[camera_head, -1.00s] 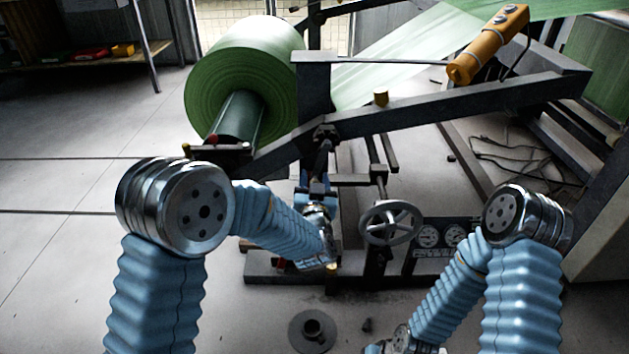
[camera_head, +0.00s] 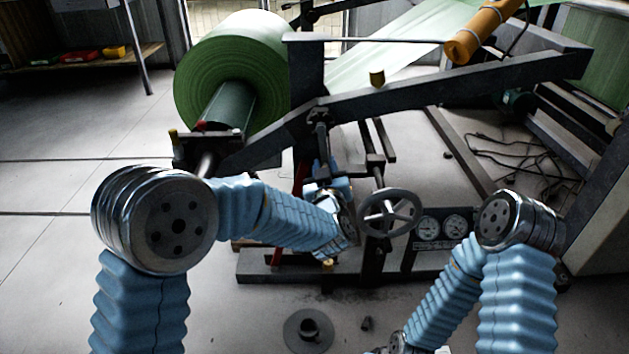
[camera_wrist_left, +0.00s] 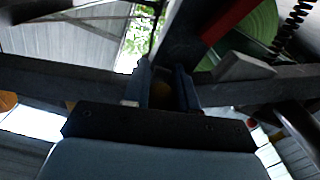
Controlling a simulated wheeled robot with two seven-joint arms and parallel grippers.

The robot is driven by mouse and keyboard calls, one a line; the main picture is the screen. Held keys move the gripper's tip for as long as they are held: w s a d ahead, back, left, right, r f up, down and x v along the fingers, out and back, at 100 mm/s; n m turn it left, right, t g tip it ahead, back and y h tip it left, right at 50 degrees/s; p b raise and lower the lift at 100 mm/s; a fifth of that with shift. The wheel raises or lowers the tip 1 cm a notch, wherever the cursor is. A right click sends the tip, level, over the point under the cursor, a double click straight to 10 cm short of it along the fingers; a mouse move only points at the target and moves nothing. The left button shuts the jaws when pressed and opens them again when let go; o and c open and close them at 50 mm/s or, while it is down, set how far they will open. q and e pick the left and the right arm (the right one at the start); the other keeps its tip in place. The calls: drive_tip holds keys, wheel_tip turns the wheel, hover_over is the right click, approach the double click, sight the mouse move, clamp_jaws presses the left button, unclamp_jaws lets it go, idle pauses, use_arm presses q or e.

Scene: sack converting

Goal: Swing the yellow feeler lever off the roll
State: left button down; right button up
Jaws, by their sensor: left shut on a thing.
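My left gripper (camera_head: 319,122) is at the underside of the sloping dark frame arm, right of the green roll's core. The rest of the lever cannot be made out. The green roll (camera_head: 225,62) hangs at the upper left on its dark core (camera_head: 228,108); whether anything touches it is unclear. My right gripper is out of view; only its arm shows at the lower right.
A handwheel (camera_head: 390,212) and two gauges (camera_head: 440,227) stand close right of my left wrist. An orange cylinder (camera_head: 483,30) is at the upper right. Open floor lies to the left.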

use_arm(q)
drive_tip(key=shift+d+f+n, duration=0.15)
drive_tip(key=shift+d+n, duration=0.15)
drive_tip(key=shift+d, duration=0.05)
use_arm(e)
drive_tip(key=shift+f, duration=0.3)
use_arm(q)
drive_tip(key=c, duration=0.9)
unclamp_jaws()
drive_tip(key=s, duration=1.4)
drive_tip(key=shift+p, duration=0.3)
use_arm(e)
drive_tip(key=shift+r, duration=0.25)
